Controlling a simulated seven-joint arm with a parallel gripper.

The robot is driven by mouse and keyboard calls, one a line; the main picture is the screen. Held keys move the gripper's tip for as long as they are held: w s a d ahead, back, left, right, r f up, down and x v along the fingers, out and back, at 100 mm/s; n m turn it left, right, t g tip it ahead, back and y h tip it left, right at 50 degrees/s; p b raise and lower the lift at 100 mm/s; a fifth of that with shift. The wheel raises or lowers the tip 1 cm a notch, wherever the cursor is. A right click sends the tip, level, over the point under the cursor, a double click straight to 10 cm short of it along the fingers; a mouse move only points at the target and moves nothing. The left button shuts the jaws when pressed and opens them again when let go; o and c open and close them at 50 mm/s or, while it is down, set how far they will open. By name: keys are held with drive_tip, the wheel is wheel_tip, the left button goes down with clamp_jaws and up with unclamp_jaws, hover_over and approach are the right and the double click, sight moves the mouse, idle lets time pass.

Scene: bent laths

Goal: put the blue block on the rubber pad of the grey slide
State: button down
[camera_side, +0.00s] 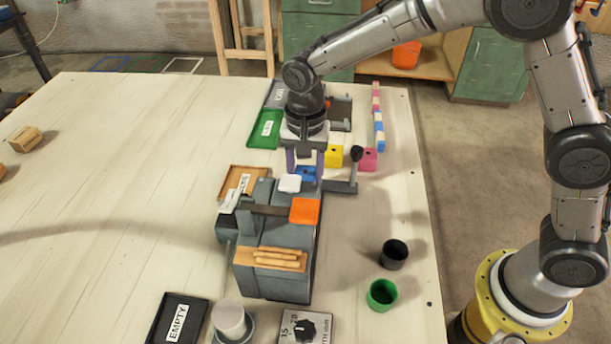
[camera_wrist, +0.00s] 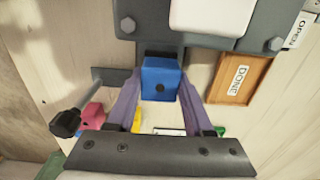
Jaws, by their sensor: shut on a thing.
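The blue block (camera_side: 308,174) is between the two purple fingers of my gripper (camera_side: 305,165). In the wrist view the slide (camera_wrist: 112,76) lies around and behind the block. The rubber pad is not clearly seen; the block hides that area. I cannot tell whether the block touches the slide.
The grey machine (camera_side: 275,287) carries a white pad (camera_side: 289,183) and an orange square (camera_side: 304,210) close to my gripper. The black knob (camera_side: 357,153), yellow block (camera_side: 333,156) and pink block (camera_side: 368,160) stand nearby. The DONE tray (camera_wrist: 219,88) is right. The table's left is largely clear.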

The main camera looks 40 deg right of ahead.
drive_tip(key=shift+f, duration=0.5)
drive_tip(key=shift+f, duration=0.1)
drive_tip(key=shift+c, duration=1.4)
unclamp_jaws()
drive_tip(key=shift+f, duration=0.1)
